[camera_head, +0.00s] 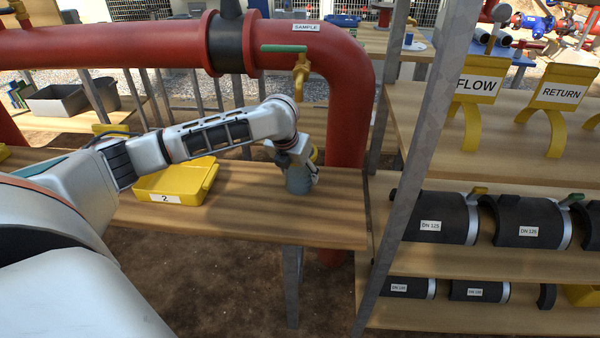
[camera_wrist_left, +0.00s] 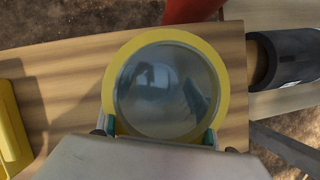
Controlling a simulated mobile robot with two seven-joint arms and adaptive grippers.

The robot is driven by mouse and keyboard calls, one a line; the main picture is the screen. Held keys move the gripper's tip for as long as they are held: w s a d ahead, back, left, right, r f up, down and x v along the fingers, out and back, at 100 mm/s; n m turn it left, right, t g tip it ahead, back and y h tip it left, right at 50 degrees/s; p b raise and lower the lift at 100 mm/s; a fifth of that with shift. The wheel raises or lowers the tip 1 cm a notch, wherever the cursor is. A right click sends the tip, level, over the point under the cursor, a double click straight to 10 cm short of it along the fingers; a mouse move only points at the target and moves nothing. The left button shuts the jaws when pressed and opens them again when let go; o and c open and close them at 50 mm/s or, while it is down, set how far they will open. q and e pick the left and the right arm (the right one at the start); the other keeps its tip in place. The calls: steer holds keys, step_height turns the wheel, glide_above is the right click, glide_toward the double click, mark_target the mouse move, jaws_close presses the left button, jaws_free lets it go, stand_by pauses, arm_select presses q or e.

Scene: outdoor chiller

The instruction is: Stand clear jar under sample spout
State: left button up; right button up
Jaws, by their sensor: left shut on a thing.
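The sample spout is a brass tap (camera_head: 301,76) with a green handle (camera_head: 284,48), on the red pipe beside a "SAMPLE" label. The clear jar (camera_head: 298,182) looks bluish and upright, low over the wooden bench; I cannot tell whether its base touches. It lines up below the spout in the head view, but depth is unclear. My left gripper (camera_head: 298,160) is shut on the jar. In the left wrist view, the jar (camera_wrist_left: 165,90) shows round and glassy inside a yellow ring, with the left fingertips (camera_wrist_left: 155,133) at its lower edge. My right gripper is out of view.
A yellow tray (camera_head: 178,183) marked 2 sits left of the jar on the bench (camera_head: 245,215). The thick red pipe (camera_head: 348,120) drops close behind the jar. A shelf rack with black pipe insulation (camera_head: 435,217) stands right. Bare bench lies between tray and jar.

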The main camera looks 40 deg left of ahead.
mark_target(292, 171)
arm_select(q)
steer(key=o, duration=1.4)
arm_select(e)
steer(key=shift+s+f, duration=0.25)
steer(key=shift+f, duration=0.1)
arm_select(q)
steer(key=shift+r, duration=0.35)
steer(key=shift+s+r+p, duration=0.1)
steer(key=shift+r+p, duration=0.4)
steer(key=shift+r, duration=0.05)
steer(key=s, duration=0.1)
steer(key=s+p, duration=0.1)
steer(key=s, duration=0.1)
steer(key=shift+s+d+r, duration=0.1)
steer(key=shift+s+d, duration=0.05)
steer(key=shift+d, duration=0.2)
steer(key=s, duration=0.2)
steer(key=s+d+p, duration=0.1)
steer(key=s, duration=0.2)
steer(key=s+p, duration=0.1)
steer(key=s, duration=0.1)
steer(key=shift+s+d+f, duration=0.4)
steer(key=shift+s, duration=0.45)
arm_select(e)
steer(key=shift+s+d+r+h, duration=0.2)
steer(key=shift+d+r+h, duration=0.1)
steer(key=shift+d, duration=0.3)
